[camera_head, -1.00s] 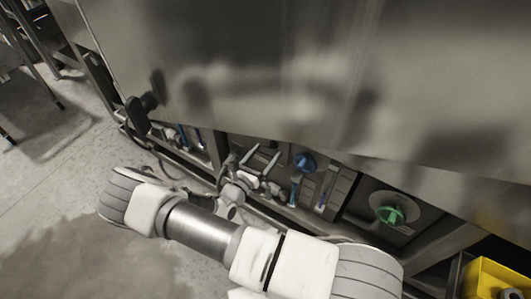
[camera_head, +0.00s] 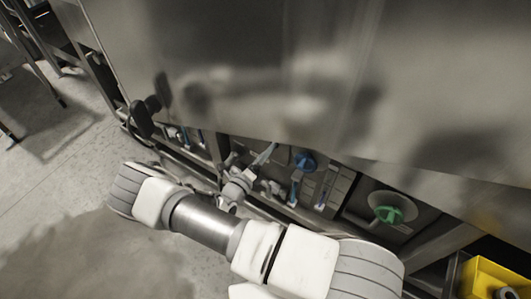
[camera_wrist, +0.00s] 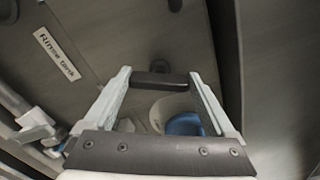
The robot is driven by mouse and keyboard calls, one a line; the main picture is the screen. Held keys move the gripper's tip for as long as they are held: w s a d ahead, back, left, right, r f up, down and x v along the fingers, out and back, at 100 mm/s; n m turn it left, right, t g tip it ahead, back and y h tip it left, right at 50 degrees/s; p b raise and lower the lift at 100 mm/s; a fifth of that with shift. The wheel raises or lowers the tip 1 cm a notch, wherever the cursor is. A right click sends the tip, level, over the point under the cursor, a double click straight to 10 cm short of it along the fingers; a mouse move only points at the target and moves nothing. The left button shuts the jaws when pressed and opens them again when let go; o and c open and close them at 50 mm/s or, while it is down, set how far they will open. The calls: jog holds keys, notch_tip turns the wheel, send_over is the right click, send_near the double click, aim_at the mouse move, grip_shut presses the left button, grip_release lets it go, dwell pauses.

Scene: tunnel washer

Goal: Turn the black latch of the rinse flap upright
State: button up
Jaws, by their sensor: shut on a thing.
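The black latch (camera_wrist: 161,80) shows in the wrist view as a short dark bar lying crosswise between my fingertips. My gripper (camera_wrist: 160,79) is shut on it, with one pale finger against each end. A dark round mount shows just above the bar. The grey panel around it carries a white "Rinse tank" label (camera_wrist: 57,53) at upper left; I cannot tell the flap's edges. In the head view, my gripper (camera_head: 264,153) reaches under the steel housing (camera_head: 300,70), and the latch is hidden there.
A blue knob (camera_head: 305,162) and blue-handled valves sit beside my gripper under the housing. A black handle (camera_head: 140,118) sticks out at left. Pipes run close by my gripper.

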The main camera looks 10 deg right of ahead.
jog(key=n, duration=0.5)
jog(key=shift+f, duration=0.15)
jog(key=shift+n, duration=0.3)
dwell(0.3)
jog(key=o, duration=1.1)
jog(key=shift+c, duration=0.2)
jog(key=p+v, duration=0.1)
jog(key=v, duration=1.6)
jog(key=shift+s+p, duration=0.2)
jog(key=shift+p, duration=0.2)
jog(key=shift+a, duration=0.25)
